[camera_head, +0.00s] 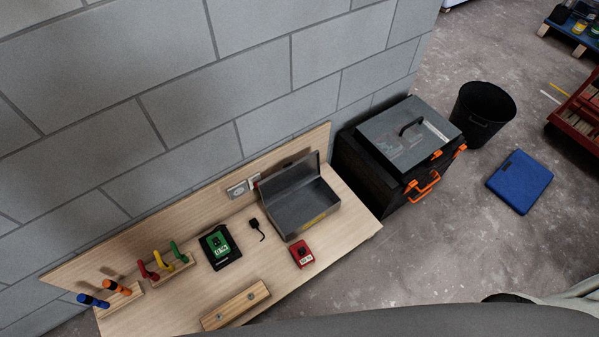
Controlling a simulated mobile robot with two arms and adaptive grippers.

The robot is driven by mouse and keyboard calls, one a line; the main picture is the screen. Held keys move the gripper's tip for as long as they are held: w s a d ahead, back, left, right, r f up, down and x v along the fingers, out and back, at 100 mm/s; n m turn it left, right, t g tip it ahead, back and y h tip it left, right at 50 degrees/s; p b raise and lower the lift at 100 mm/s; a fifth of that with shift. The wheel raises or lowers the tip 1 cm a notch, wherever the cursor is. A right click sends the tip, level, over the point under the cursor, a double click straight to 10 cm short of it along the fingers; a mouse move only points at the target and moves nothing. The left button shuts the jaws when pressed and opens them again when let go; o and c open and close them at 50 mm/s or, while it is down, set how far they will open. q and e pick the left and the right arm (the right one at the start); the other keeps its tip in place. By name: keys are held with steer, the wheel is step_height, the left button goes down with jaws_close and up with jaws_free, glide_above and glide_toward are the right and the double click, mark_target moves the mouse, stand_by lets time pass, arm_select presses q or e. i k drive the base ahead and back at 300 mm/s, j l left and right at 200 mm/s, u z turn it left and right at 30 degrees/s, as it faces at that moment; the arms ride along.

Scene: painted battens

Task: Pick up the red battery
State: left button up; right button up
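A small red battery (303,254) lies on the wooden workbench (278,284), in front of an open grey metal box (306,208). It stands apart from the box and nothing covers it. Neither of my grippers shows in the head view.
A green battery on a black charger (220,247), a black plug (257,229) and a wooden block (235,305) are on the bench. Coloured-handled tools stand at its left. A black toolbox (400,155), a black bin (483,113) and a blue case (520,181) are on the floor.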

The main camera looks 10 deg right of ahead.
mark_target(303, 256)
steer(key=k+l, duration=0.1)
steer(key=k, duration=0.4)
steer(key=k+z, duration=0.1)
steer(key=k, duration=0.4)
